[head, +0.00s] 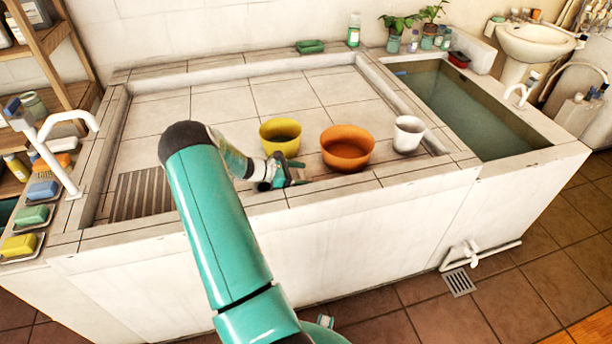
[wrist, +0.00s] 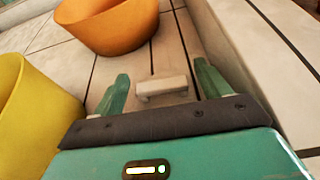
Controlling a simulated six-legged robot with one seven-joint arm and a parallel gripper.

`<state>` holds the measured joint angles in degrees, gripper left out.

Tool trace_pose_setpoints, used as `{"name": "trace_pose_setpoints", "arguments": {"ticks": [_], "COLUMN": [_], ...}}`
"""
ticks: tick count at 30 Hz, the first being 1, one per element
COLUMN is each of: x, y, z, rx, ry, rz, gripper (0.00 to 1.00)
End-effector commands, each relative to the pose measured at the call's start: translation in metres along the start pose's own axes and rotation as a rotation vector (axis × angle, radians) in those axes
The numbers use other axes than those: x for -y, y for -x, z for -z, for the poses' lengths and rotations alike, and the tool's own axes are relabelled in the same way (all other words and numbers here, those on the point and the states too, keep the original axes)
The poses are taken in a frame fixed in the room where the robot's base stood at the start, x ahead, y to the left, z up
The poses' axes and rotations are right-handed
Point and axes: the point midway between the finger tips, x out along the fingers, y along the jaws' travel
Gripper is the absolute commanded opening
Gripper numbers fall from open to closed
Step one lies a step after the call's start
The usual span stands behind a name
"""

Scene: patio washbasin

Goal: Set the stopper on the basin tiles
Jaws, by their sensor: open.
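My gripper (head: 292,174) is low over the front edge of the tiled basin (head: 225,105), just right of and in front of the yellow bowl (head: 280,135). In the wrist view its two green fingers (wrist: 161,70) are apart. A small pale block (wrist: 162,86) shows between them on or just above the tiles, with a gap on each side. It looks like the stopper, but I cannot be sure. In the head view it is not clearly visible behind my gripper.
An orange bowl (head: 347,148) stands right of my gripper, and a white cup (head: 409,134) further right. A raised rim runs along the basin front. A slatted drain grate (head: 143,193) lies at the left. The tiles behind the bowls are clear. A water-filled trough (head: 465,105) is at the right.

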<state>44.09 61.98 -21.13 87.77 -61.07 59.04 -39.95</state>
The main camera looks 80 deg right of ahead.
Motion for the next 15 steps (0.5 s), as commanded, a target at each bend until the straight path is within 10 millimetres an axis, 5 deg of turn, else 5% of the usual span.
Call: {"name": "trace_pose_setpoints", "arguments": {"ticks": [9,15], "x": [-0.001,0.0], "y": [0.071,0.096], "z": [0.0,0.0], "rx": [-0.001,-0.001], "ry": [-0.001,-0.001], "rz": [-0.003,0.0], "gripper": [0.76,0.76]}}
